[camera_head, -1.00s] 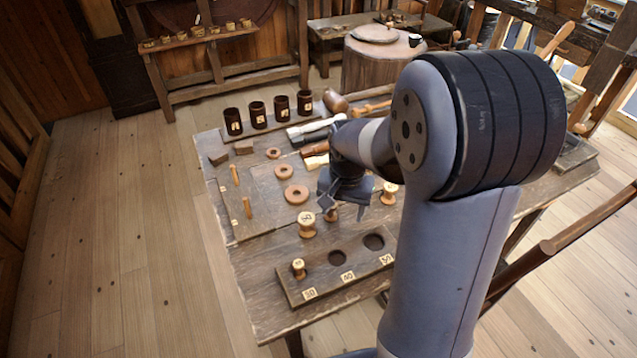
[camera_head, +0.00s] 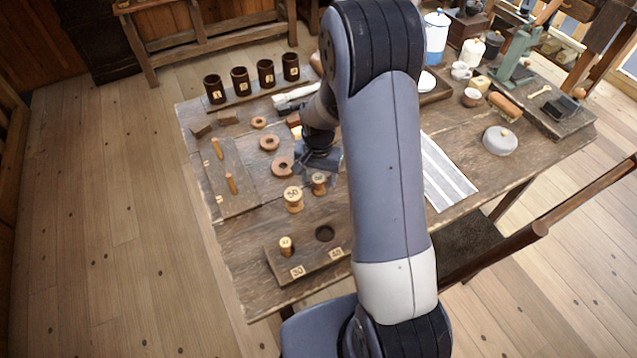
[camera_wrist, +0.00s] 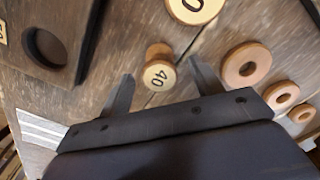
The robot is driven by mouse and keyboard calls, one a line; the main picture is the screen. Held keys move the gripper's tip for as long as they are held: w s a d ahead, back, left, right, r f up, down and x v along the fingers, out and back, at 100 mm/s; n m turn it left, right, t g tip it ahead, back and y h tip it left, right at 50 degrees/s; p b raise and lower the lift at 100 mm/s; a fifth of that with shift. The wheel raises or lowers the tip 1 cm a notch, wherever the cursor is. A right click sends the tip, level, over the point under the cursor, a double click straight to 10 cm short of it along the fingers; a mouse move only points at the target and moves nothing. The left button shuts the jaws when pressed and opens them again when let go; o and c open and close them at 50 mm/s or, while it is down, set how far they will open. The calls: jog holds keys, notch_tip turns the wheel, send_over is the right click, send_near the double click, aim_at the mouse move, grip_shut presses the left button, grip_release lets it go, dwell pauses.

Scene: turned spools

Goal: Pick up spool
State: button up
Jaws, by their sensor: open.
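In the wrist view a small turned wooden spool (camera_wrist: 158,72) marked 40 stands on the table between my open gripper's (camera_wrist: 156,84) two fingers, apart from both as far as I can tell. In the head view the same spool (camera_head: 319,183) stands just below my gripper (camera_head: 318,160). A larger spool (camera_head: 293,199) marked 50 stands to its left, and part of it (camera_wrist: 194,8) shows at the top of the wrist view. A spool marked 30 (camera_head: 286,246) sits in the left hole of a dark board (camera_head: 308,259).
Wooden rings (camera_head: 270,143) lie left of my gripper. Several dark cups (camera_head: 240,80) stand at the back. The board's round hole (camera_head: 325,233) marked 40 is empty. A striped cloth (camera_head: 446,178) lies to the right.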

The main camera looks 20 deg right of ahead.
aim_at(318, 178)
jog(key=shift+f, duration=1.85)
jog(key=c, duration=1)
